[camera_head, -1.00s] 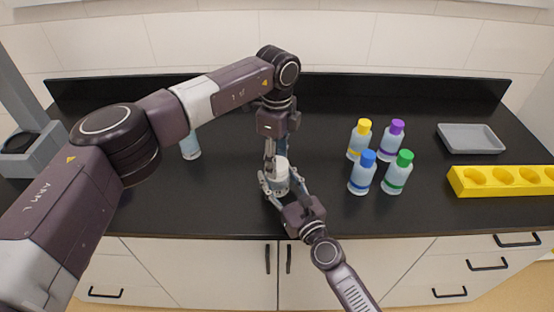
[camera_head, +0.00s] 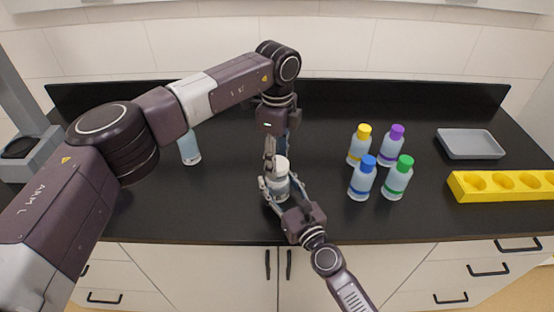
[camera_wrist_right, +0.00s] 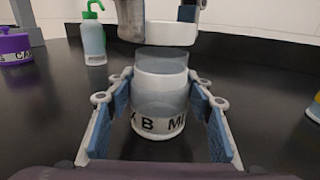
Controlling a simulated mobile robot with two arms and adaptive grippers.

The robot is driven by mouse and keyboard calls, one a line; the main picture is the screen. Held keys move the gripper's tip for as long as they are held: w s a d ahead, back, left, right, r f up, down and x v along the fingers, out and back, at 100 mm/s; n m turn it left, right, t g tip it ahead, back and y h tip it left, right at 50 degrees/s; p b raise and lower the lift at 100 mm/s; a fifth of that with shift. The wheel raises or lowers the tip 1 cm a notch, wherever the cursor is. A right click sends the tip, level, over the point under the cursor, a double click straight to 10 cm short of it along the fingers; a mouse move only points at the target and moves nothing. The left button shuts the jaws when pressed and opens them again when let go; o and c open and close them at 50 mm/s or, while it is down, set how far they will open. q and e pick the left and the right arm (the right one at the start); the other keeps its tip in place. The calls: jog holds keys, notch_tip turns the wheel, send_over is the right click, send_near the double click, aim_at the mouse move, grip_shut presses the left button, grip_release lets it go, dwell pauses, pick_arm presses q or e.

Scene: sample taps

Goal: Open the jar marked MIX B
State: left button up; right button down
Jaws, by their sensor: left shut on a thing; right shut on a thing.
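The jar marked MIX B (camera_wrist_right: 158,118) stands upright on the black counter, its label partly readable in the right wrist view; it also shows in the head view (camera_head: 279,187). My right gripper (camera_wrist_right: 160,88) is shut around the jar's body, one finger on each side. Its white lid (camera_wrist_right: 170,34) is between the fingers of my left gripper (camera_head: 276,158), which reaches down from above. The lid sits over the jar, a little right of its axis, with a translucent band below it. It looks raised; whether it still touches the rim is hard to tell.
Bottles with yellow (camera_head: 364,131), purple (camera_head: 397,131), blue (camera_head: 368,161) and green (camera_head: 405,162) caps stand to the right. Beyond are a grey tray (camera_head: 470,145) and a yellow rack (camera_head: 500,195). Another bottle (camera_head: 189,148) stands left, near my left arm.

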pick_arm(q)
jog(key=shift+r, duration=2)
pick_arm(e)
jog(key=c, duration=0.9)
grip_release()
